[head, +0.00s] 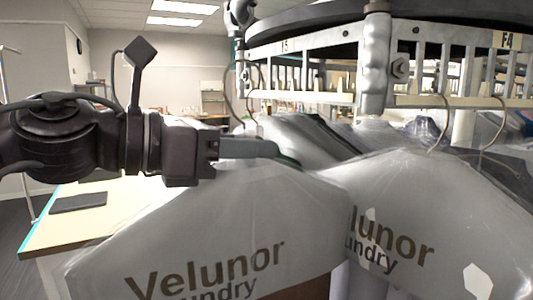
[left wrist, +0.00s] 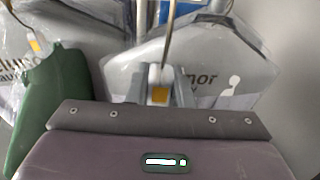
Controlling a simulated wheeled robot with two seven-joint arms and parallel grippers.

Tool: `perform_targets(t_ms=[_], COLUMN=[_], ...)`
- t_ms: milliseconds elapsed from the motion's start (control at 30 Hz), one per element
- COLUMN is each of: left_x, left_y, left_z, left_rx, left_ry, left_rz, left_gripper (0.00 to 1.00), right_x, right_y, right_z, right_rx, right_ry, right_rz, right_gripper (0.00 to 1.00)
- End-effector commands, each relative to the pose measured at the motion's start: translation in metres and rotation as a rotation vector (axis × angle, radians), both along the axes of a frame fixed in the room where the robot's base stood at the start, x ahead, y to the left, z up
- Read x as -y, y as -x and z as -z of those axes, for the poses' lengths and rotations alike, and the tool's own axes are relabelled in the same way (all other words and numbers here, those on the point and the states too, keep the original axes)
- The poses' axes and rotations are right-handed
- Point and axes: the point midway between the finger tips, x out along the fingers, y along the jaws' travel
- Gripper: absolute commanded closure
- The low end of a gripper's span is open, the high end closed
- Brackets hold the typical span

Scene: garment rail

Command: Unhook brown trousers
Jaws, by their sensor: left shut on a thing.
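A garment in a clear "Velunor Laundry" cover (head: 215,225) hangs at the front of the rail. A strip of brown cloth, seemingly the brown trousers (head: 303,289), shows below its cover. My left gripper (head: 272,150) comes in from the left at the top of this cover and is shut on the hanger there. In the left wrist view, the fingers (left wrist: 158,88) close around the hanger's neck, with its wire hook (left wrist: 168,42) rising above them. Whether the hook still bears on the rail I cannot tell. The right gripper is not in view.
The metal garment rail (head: 375,65) curves across the upper right. A second covered garment (head: 430,215) hangs close on the right, with more behind. A green garment (left wrist: 48,100) shows in the left wrist view. A wooden table (head: 70,215) stands at the left.

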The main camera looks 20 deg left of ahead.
Motion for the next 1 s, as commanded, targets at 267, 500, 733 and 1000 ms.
perform_targets(t_ms=[267, 500, 733, 1000], left_x=[-0.017, -0.031, -0.044, -0.059], left_y=[0.021, 0.039, 0.056, 0.076], left_z=[0.0, 0.0, 0.0, 0.0], left_rx=[0.005, 0.005, 0.005, 0.005], left_ry=[0.003, 0.003, 0.003, 0.003], left_rz=[-0.003, -0.002, -0.003, -0.002], left_gripper=[1.0, 1.0, 1.0, 1.0], right_x=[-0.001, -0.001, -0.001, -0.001], right_y=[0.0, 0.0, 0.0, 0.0], right_z=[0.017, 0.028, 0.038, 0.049], right_rx=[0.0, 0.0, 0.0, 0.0], right_ry=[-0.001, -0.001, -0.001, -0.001], right_rz=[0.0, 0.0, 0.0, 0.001], right_gripper=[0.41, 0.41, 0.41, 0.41])
